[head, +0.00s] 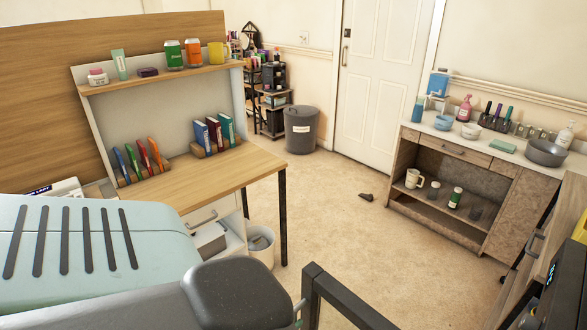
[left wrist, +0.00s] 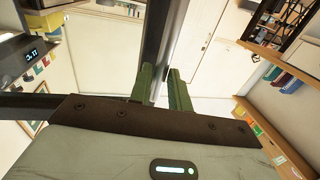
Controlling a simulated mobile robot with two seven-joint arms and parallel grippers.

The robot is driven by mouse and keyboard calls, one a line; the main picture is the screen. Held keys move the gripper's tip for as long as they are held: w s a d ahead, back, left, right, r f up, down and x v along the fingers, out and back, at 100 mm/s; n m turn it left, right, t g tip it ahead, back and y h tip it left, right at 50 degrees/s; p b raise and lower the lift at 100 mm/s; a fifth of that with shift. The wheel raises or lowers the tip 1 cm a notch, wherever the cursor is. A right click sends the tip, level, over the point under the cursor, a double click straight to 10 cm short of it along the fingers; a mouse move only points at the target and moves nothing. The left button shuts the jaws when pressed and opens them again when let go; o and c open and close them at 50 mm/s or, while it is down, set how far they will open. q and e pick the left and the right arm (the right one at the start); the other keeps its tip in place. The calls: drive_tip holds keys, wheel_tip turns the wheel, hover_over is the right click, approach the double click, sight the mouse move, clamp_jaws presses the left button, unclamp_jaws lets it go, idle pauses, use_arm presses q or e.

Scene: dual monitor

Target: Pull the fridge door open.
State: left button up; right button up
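A dark bar with a bent corner (head: 345,300) stands at the bottom of the head view and looks like the fridge handle. The fridge door panel cannot be clearly made out. My right gripper is in neither view.
A wooden desk (head: 235,173) with books stands at the left, with a white bin (head: 261,246) under it. A grey bin (head: 301,130) stands near the white room door (head: 378,75). A low cabinet (head: 440,190) is at the right. The carpet (head: 345,235) between is mostly clear.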

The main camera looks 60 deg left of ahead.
use_arm(q)
drive_tip(key=v, duration=0.5)
drive_tip(key=shift+s+d+r, duration=0.1)
drive_tip(key=shift+s+d, duration=0.05)
drive_tip(key=shift+s, duration=0.15)
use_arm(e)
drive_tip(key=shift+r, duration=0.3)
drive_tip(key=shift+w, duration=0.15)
